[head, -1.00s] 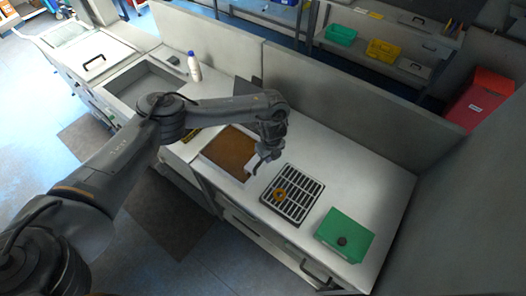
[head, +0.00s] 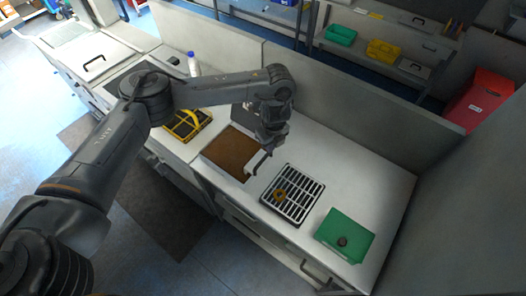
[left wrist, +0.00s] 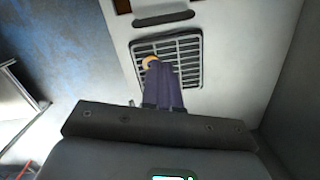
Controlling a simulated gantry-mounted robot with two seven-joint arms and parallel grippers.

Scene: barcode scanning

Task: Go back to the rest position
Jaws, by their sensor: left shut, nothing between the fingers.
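My left gripper (head: 256,164) hangs at the end of my left arm, over the worktop between the brown board and the black slatted grate. In the left wrist view its fingers (left wrist: 162,85) are together with nothing held between them. The grate (head: 302,191) has a small orange ring (head: 280,196) on it, just right of and below the gripper in the head view. The ring also shows in the left wrist view (left wrist: 150,60), partly behind the fingertips. My right gripper is not in view.
The brown board (head: 228,152) lies in a white tray left of the grate. A green box (head: 338,228) with a dark round thing on it is to the right. A yellow-handled basket (head: 189,125) and a white bottle (head: 193,66) stand left. A partition runs behind the worktop.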

